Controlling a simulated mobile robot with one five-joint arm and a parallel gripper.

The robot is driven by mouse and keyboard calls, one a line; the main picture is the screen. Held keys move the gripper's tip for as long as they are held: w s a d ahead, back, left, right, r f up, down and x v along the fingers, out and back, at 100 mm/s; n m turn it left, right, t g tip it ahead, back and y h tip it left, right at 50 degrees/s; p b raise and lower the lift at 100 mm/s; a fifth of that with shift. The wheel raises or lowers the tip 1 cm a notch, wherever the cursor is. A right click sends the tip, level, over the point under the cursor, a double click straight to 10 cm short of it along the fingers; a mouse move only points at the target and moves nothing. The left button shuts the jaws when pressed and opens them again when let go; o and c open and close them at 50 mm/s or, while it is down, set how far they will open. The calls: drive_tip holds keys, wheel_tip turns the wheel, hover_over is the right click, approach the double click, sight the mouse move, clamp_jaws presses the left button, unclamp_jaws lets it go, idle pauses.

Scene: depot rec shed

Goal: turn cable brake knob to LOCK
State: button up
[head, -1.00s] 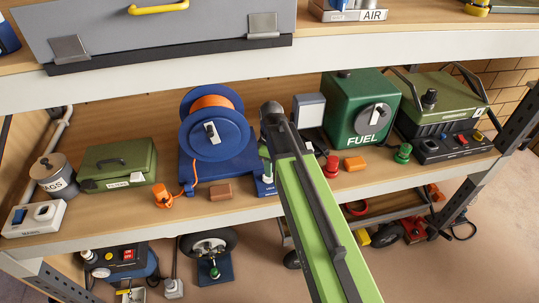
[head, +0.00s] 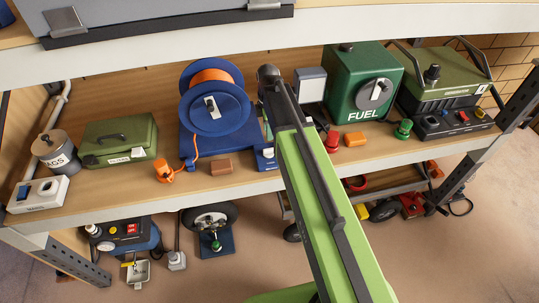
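The blue cable reel (head: 214,122) stands on the middle shelf, left of my arm, wound with orange cable. A knob with a pale grip bar (head: 212,108) is on the middle of its front face; the bar looks near upright, slightly tilted. I take this as the cable brake knob; no LOCK lettering is readable. My green and black arm reaches up over the shelf to the right of the reel. My gripper cannot be made out; the arm's dark end hides whatever lies beyond it.
A green FUEL can (head: 361,84) with a round knob and a green power unit (head: 446,92) stand right of my arm. A green box (head: 120,139), an orange plug (head: 164,170) and a brown block (head: 221,167) are left. The upper shelf edge (head: 150,57) overhangs.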

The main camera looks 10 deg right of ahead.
sight(269, 149)
wheel_tip(269, 149, down, 11)
drive_tip(key=b, duration=0.8)
drive_tip(key=shift+r+b, duration=0.2)
drive_tip(key=shift+b, duration=0.2)
drive_tip(key=shift+r, duration=0.1)
drive_tip(key=shift+c, duration=0.2)
clamp_jaws()
drive_tip(key=shift+d, duration=0.15)
